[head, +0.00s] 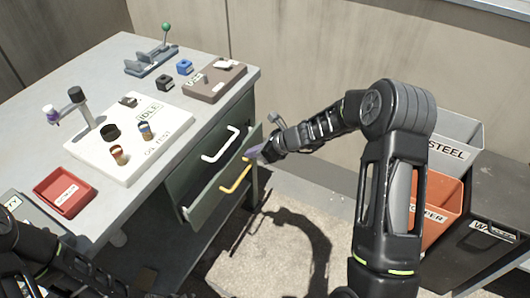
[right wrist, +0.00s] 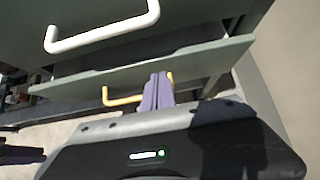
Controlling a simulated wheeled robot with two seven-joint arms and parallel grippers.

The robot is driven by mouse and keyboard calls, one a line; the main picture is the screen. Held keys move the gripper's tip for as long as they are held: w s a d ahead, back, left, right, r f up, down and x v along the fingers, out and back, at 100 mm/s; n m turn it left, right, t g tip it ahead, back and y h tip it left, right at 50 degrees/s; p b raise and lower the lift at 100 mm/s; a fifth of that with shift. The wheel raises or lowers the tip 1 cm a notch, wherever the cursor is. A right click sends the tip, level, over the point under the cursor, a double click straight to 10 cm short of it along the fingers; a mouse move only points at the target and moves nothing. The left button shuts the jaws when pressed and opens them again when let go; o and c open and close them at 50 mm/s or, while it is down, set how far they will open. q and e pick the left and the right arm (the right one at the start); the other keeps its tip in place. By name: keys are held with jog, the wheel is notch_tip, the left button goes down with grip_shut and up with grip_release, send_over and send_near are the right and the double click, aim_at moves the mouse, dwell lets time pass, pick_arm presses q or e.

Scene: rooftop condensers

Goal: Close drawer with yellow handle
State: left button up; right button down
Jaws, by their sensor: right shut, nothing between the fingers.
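The drawer with the yellow handle is the lower one in the grey-green desk, and it stands partly open. Its front panel (head: 205,198) sticks out past the upper drawer; the panel's top edge crosses the right wrist view (right wrist: 100,78). The yellow handle (head: 236,181) also shows in the right wrist view (right wrist: 122,101), partly hidden behind my fingers. My right gripper (head: 253,153) is shut and empty, its purple fingertips (right wrist: 158,78) at the drawer front beside the handle's right part. I cannot tell whether they touch it. My left arm shows at lower left; its gripper is out of view.
The upper drawer with a white handle (head: 221,145) looks shut. The desk top (head: 100,60) holds a white test board (head: 120,165), a red tray (head: 65,192) and small parts. Grey (head: 455,140) and orange (head: 436,205) bins stand right. Floor before the drawers is clear.

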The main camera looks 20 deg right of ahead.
jog(key=shift+w+a, duration=0.65)
jog(key=shift+w, duration=0.05)
